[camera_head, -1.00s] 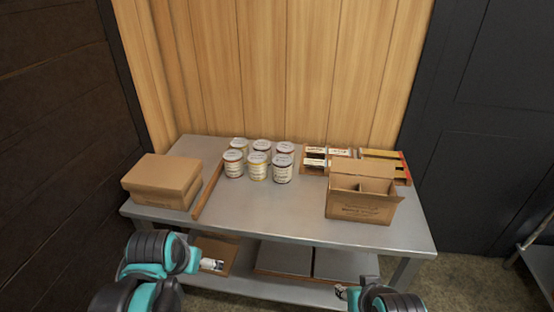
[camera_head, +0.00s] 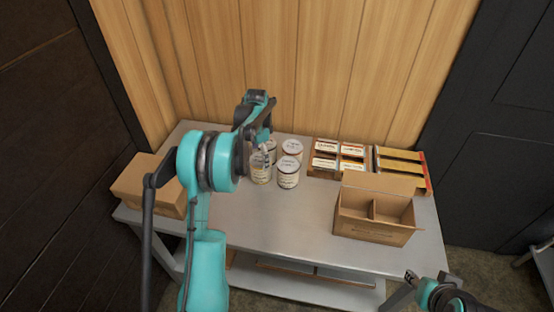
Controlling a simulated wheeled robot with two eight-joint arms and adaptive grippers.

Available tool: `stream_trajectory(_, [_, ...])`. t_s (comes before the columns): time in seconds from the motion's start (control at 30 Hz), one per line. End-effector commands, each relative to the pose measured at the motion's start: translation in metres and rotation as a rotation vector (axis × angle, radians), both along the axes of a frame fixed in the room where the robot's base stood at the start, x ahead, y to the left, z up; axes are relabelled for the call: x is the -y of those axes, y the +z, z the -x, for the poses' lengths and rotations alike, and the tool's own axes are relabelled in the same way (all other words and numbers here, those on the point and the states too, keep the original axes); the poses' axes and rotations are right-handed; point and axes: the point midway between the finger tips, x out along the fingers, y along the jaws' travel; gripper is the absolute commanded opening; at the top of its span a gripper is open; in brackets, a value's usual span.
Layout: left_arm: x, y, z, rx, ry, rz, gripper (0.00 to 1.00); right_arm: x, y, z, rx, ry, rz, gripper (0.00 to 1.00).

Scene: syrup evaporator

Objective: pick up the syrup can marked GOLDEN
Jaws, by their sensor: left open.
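Several syrup cans with pale lids and cream labels stand upright in a group on the metal table. In the head view a front can (camera_head: 260,170), a front-right can (camera_head: 288,174) and a back-right can (camera_head: 292,149) show. Another can (camera_head: 271,147) is partly covered. The labels are too small to read, so I cannot tell which is GOLDEN. My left gripper (camera_head: 265,138) is open and points down above the left part of the group. My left arm hides the cans there. My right gripper (camera_head: 411,276) is low at the table's front right, far from the cans.
An open divided carton (camera_head: 375,230) stands front right on the metal table (camera_head: 300,222). A closed carton (camera_head: 150,188) is at the left. The table's front middle is clear.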

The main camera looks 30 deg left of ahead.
Motion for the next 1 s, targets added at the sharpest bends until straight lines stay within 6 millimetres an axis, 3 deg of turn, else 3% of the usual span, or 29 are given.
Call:
stream_trajectory(0.37, [-0.002, -0.038, -0.001, -0.004, -0.004, 0.001, 0.96, 0.000, -0.014, 0.000, 0.000, 0.000, 0.000, 0.40])
stream_trajectory(0.6, [-0.003, -0.075, -0.001, -0.004, -0.003, 0.001, 0.96, 0.000, -0.031, 0.000, 0.000, 0.000, 0.000, 0.40])
stream_trajectory(0.87, [-0.003, -0.080, -0.001, -0.003, -0.003, 0.002, 0.96, 0.000, -0.031, 0.000, 0.000, 0.000, 0.000, 0.40])
stream_trajectory(0.9, [-0.003, -0.080, -0.001, -0.003, -0.003, 0.002, 0.93, 0.000, -0.031, 0.000, 0.000, 0.000, 0.000, 0.40])
stream_trajectory(1.0, [-0.003, -0.080, -0.001, -0.003, -0.003, 0.002, 0.67, 0.000, -0.031, 0.000, 0.000, 0.000, 0.000, 0.40])
